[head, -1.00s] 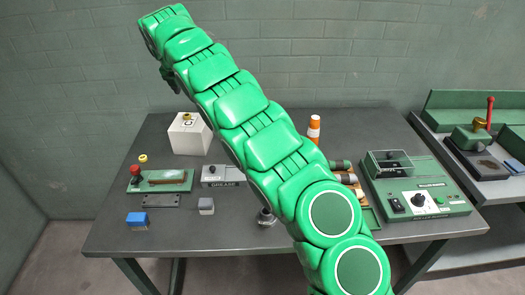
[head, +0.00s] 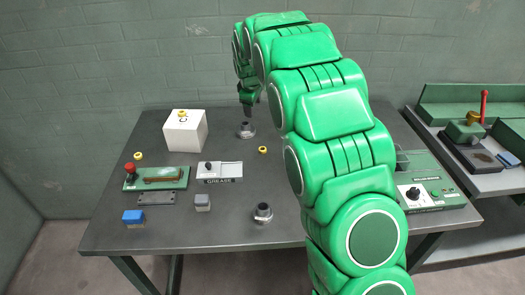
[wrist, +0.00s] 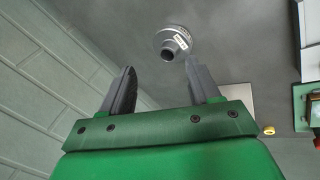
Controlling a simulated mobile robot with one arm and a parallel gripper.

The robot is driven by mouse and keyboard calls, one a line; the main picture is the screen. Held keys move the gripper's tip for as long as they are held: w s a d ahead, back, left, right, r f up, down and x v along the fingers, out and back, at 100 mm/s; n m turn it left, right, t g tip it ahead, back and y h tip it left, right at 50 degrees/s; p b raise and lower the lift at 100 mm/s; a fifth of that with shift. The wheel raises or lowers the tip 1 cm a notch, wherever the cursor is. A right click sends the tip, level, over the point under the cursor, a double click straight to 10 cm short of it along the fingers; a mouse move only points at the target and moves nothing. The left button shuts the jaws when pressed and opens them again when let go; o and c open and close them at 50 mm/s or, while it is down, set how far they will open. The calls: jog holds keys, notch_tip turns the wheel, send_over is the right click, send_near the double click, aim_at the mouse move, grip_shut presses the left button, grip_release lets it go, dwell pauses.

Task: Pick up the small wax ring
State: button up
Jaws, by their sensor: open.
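Several small yellow rings are in the head view: one (head: 262,150) on the table right of the grease box, one (head: 138,156) at the left, and one (head: 182,114) on top of a white block. I cannot tell which is the small wax ring. A yellow ring (wrist: 268,130) also shows at the right of the wrist view. My gripper (head: 247,106) is above the table's back, over a grey metal post with a round base (head: 246,131). In the wrist view my gripper (wrist: 161,82) is open and empty, with that kind of post (wrist: 174,44) beyond its fingertips.
The white block (head: 186,136) and grease box (head: 220,171) stand left of the post.

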jog(key=s+d+f+m, duration=0.3)
jog(key=s+f+m, duration=0.1)
jog(key=s+m, duration=0.1)
jog(key=m+y, duration=0.2)
jog(key=m, duration=0.3)
send_near(262, 150)
jog(key=shift+x, duration=3.3)
jog(key=shift+a, duration=0.1)
jog(key=c, duration=1.1)
